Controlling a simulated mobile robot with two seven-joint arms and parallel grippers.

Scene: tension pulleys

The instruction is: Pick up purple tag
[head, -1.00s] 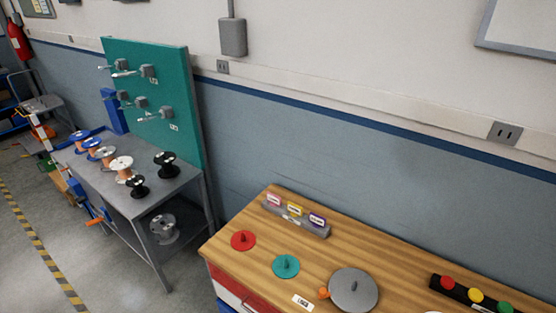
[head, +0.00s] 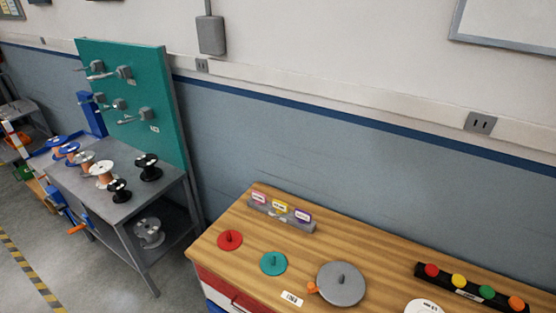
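The purple tag (head: 303,216) stands at the right end of a small grey holder (head: 267,217) near the back left of the wooden workbench. A yellow tag (head: 280,207) and a pink tag (head: 259,198) stand beside it in the same holder, to its left. The purple tag has a white label area on its face. Neither of my grippers shows in the head view.
The wooden workbench (head: 375,243) carries a red disc (head: 229,240), a teal disc (head: 273,263), a large grey disc (head: 341,285) and a black strip with coloured buttons (head: 472,291). A grey metal table (head: 117,208) with several spools stands left, below a teal panel (head: 130,110).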

